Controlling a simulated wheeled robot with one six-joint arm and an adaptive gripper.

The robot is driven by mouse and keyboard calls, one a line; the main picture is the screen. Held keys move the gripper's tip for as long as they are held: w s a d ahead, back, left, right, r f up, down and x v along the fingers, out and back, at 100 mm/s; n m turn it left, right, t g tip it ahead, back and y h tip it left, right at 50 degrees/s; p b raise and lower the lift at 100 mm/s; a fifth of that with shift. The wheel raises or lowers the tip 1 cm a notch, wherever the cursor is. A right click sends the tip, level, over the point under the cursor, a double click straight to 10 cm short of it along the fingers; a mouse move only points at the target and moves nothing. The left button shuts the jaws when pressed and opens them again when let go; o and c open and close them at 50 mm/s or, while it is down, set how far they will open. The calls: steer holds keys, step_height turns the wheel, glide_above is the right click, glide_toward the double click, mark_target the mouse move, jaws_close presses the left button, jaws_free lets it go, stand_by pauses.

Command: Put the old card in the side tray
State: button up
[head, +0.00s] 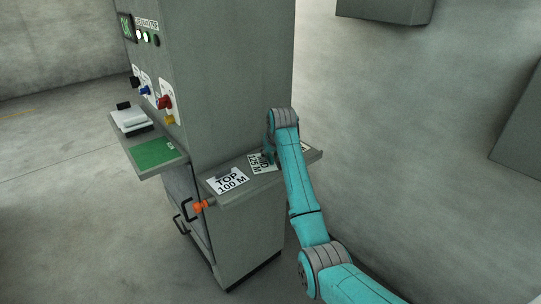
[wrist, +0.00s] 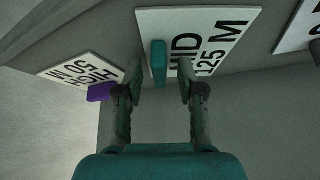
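Three cards lie on the grey side tray (head: 212,190) of the cabinet. The TOP 100 M card (head: 228,181) is at its left end. The MID 125 M card (wrist: 222,24) has a teal grip tab (wrist: 159,63). The HIGH 50 M card (wrist: 72,72) has a purple tab (wrist: 101,92) and is mostly hidden by my arm in the head view. My gripper (wrist: 160,72) is open over the MID card, one finger each side of the teal tab, with gaps showing. I cannot tell which card is the old one.
A front shelf with a green mat (head: 155,152) and a white block (head: 131,118) juts from the cabinet (head: 222,85). Knobs, including a red one (head: 164,102), sit above it. A wall stands close at right.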

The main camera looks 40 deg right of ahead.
steer(key=v, duration=1.2)
steer(key=shift+r, duration=0.15)
steer(key=shift+s, duration=0.1)
